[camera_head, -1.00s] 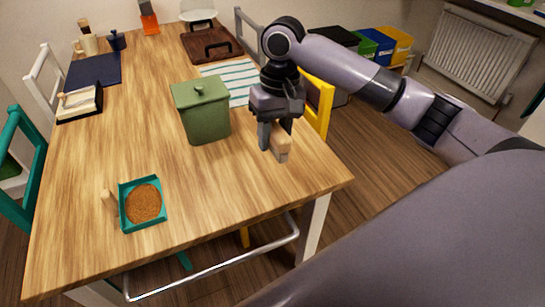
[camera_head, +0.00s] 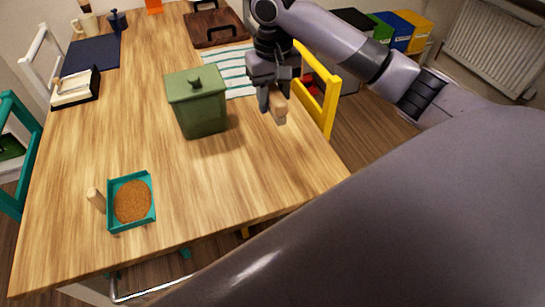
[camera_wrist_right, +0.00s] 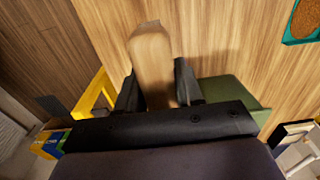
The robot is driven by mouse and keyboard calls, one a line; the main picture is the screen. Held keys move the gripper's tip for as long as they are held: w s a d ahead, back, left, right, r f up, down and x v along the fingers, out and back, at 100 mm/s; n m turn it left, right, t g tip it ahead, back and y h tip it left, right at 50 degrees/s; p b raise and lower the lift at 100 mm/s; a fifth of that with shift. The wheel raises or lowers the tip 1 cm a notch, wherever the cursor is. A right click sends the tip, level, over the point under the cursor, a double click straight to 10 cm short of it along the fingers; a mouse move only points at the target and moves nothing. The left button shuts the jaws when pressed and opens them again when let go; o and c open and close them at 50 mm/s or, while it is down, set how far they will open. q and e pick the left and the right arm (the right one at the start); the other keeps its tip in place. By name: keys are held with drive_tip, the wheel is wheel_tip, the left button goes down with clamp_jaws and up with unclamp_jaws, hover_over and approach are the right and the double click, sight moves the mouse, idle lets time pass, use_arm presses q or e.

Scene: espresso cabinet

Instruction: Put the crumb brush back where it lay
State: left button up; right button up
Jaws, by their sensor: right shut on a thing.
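My right gripper (camera_head: 274,103) is shut on a pale wooden piece (camera_head: 278,107), which I take to be the crumb brush. In the right wrist view its rounded wooden end (camera_wrist_right: 150,55) sticks out between the fingers (camera_wrist_right: 156,90); no bristles show. The gripper holds it near the table's right edge, right of the green lidded canister (camera_head: 198,103). My left gripper is out of view.
A striped cloth (camera_head: 235,66) and a brown tray (camera_head: 212,29) lie behind the canister. A black-and-white item (camera_head: 75,89) and a dark mat (camera_head: 90,55) are at the left edge. A yellow chair (camera_head: 328,98) stands right. The front middle of the table (camera_head: 230,180) is clear.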

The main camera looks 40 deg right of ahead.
sight(273, 166)
wheel_tip(273, 166, down, 19)
drive_tip(key=shift+f+b, duration=0.15)
drive_tip(key=shift+b, duration=0.4)
drive_tip(key=shift+f, duration=0.1)
drive_tip(key=o, duration=0.9)
drive_tip(key=shift+o, duration=0.2)
wheel_tip(273, 166, up, 12)
drive_tip(key=shift+p, duration=0.45)
